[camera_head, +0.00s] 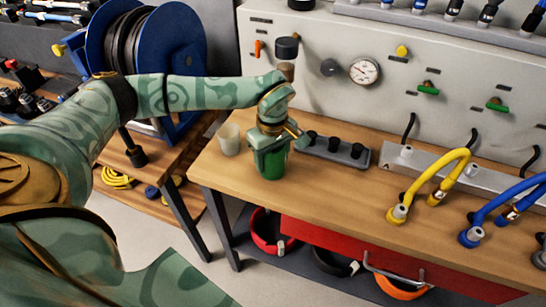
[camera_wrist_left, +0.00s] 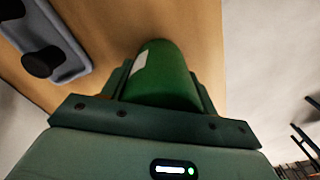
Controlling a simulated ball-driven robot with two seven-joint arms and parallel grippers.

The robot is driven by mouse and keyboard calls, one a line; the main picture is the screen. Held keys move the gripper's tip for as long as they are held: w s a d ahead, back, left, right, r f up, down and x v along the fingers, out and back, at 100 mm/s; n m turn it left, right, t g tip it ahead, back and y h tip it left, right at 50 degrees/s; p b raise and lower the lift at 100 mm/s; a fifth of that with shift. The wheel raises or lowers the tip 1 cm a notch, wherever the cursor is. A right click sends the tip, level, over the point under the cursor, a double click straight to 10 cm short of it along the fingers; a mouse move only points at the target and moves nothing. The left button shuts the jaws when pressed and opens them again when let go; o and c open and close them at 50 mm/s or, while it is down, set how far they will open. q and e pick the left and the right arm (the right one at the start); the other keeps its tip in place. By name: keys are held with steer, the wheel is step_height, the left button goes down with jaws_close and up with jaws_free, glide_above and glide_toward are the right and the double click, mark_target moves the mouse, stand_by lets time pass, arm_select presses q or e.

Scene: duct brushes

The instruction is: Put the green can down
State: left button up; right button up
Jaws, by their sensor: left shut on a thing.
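The green can (camera_head: 270,166) is upright at the left end of the wooden workbench (camera_head: 335,178), near its front edge. My left gripper (camera_head: 270,147) comes down from above and is shut on the can. In the left wrist view the can (camera_wrist_left: 163,77) sits between the two fingers of the gripper (camera_wrist_left: 160,92), with a pale label patch on its side. I cannot tell whether the can's base touches the bench top. My right gripper is not in view.
A translucent cup (camera_head: 229,138) stands just left of the can. A grey holder with black knobs (camera_head: 340,151) lies close to its right. Yellow (camera_head: 440,180) and blue hoses stand farther right. Bare wood lies between holder and yellow hose.

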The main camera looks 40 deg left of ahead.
arm_select(q)
steer(key=o, duration=1.2)
